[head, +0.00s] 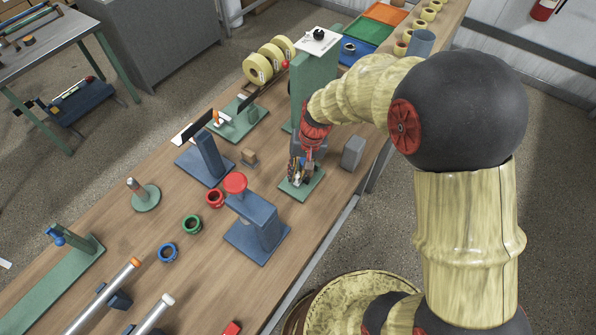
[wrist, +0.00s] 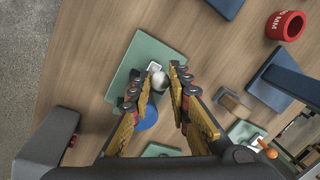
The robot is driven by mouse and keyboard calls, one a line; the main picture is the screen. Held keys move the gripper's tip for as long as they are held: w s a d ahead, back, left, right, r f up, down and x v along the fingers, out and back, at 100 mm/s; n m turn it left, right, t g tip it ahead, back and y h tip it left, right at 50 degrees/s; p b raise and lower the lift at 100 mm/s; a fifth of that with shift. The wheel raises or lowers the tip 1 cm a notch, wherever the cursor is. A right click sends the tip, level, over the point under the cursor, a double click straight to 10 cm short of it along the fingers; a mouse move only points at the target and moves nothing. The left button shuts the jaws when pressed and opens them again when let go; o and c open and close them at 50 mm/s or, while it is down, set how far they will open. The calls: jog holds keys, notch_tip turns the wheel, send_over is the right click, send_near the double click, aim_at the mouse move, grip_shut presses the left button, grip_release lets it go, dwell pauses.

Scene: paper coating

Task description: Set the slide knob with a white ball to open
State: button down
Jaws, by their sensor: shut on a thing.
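The slide knob's white ball (wrist: 160,81) shows between my fingertips in the wrist view. It sits above a small pale piece on a green base plate (wrist: 148,54). My gripper (wrist: 158,84) is shut on this ball, one finger on each side. In the head view my gripper (head: 302,172) reaches down over the green base plate (head: 289,190), which lies near the table's right edge. The gripper hides the ball there. I cannot read any open or closed marking.
A grey block (head: 353,152) stands right of the plate, and a tall green panel (head: 313,75) stands behind. A small wooden block (head: 249,158) and a blue stand with a red top (head: 236,183) are to the left. Bare wood lies in front of the plate.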

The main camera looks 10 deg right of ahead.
jog(key=shift+s+a+p, duration=0.35)
jog(key=shift+s+a, duration=0.35)
jog(key=shift+a, duration=0.05)
jog(key=c, duration=1.7)
grip_release()
jog(key=shift+o, duration=0.2)
jog(key=shift+r, duration=0.1)
notch_tip(320, 180, up, 12)
jog(key=d, duration=0.2)
jog(key=shift+s+d+f, duration=0.2)
